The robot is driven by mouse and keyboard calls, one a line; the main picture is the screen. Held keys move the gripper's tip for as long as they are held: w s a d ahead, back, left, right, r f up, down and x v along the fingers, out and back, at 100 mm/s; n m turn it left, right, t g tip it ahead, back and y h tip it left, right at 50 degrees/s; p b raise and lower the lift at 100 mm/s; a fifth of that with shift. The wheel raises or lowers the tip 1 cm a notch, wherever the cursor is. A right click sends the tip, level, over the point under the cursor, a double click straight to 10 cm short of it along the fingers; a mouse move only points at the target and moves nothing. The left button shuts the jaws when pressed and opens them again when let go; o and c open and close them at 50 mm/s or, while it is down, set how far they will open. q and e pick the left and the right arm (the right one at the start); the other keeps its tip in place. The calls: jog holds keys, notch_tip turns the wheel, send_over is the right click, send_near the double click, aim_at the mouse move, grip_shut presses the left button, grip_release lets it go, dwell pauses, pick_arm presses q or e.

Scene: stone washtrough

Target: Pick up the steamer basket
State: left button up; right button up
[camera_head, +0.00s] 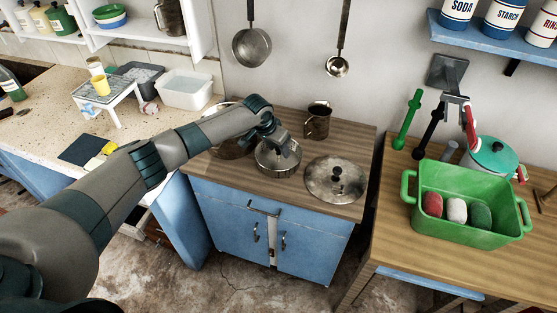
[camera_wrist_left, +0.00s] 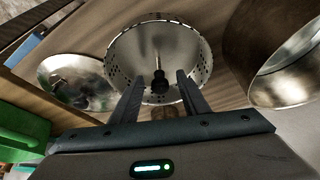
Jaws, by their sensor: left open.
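The steamer basket (camera_head: 276,171) is a round metal bowl with small holes, standing on the wooden counter of the blue cabinet. In the left wrist view the basket (camera_wrist_left: 190,48) shows a thin upright centre post with a dark knob (camera_wrist_left: 160,82). My left gripper (camera_head: 281,150) is over the basket, pointing down, and partly hides it in the head view. In the left wrist view the fingers of my left gripper (camera_wrist_left: 160,82) are apart, one on each side of the knob. I cannot tell whether they touch it. My right gripper is not in view.
A metal lid (camera_head: 322,187) with a dark knob lies right of the basket. A dark metal mug (camera_head: 317,122) stands behind it. A pot (camera_head: 232,151) left of the basket is partly hidden by my arm. A green tub (camera_head: 470,230) stands on the right table.

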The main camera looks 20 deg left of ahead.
pick_arm(q)
jog(key=shift+w+f, duration=0.1)
jog(key=shift+f, duration=0.15)
dwell(0.3)
grip_shut()
jog(key=shift+r+b, duration=0.35)
jog(key=shift+r, duration=0.15)
jog(key=r+b, duration=0.1)
jog(key=d+r, duration=0.1)
jog(key=r, duration=0.1)
jog(key=shift+r+b, duration=0.15)
jog(key=shift+b, duration=0.25)
jog(key=s+d+r+b, duration=0.2)
jog(key=d+r+b, duration=0.2)
jog(key=d, duration=0.6)
jog(key=shift+d+r, duration=0.35)
jog(key=shift+r, duration=1.05)
